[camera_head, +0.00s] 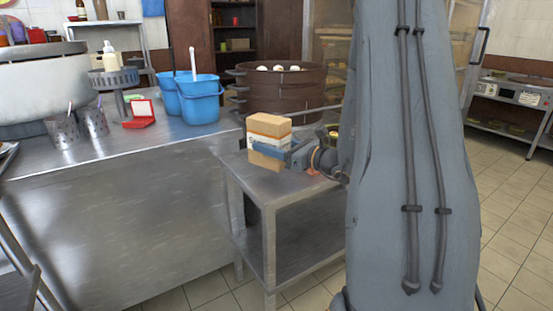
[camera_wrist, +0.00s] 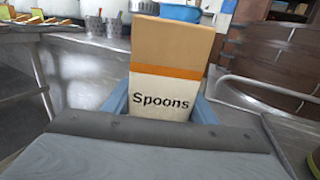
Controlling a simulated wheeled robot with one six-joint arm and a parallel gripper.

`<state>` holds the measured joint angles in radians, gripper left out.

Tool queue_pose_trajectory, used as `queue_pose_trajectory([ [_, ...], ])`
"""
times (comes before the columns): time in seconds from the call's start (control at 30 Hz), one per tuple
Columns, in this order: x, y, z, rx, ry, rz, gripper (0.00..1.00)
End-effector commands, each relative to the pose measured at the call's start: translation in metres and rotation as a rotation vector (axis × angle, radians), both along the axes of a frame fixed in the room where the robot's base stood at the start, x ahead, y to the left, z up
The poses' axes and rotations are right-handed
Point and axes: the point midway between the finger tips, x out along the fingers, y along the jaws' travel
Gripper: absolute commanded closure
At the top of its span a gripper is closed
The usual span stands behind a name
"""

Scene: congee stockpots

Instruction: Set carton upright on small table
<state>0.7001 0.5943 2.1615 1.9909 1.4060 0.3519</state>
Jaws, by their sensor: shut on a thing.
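The carton (camera_head: 268,141) is a tan box with a white label and an orange band. It stands upright at the near left part of the small metal table (camera_head: 294,190). In the wrist view the carton (camera_wrist: 170,70) fills the middle, and its label reads "Spoons". My gripper (camera_head: 284,156) comes from the right and is shut on the carton, with blue fingers on both sides of it. The carton's base looks at or very near the tabletop; I cannot tell for sure whether it touches.
A brown steamer (camera_head: 278,92) with white buns stands behind the table. The table has a lower shelf.

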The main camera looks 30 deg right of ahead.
Motion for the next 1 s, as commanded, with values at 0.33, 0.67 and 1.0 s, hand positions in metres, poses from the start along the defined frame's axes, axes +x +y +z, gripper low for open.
queue_pose_trajectory([
  [0.33,0.001,0.002,-0.034,0.001,-0.001,0.004,0.79],
  [0.67,0.001,0.003,-0.044,-0.001,-0.003,0.005,0.79],
  [1.0,0.001,0.003,-0.047,0.0,-0.001,0.005,0.3],
])
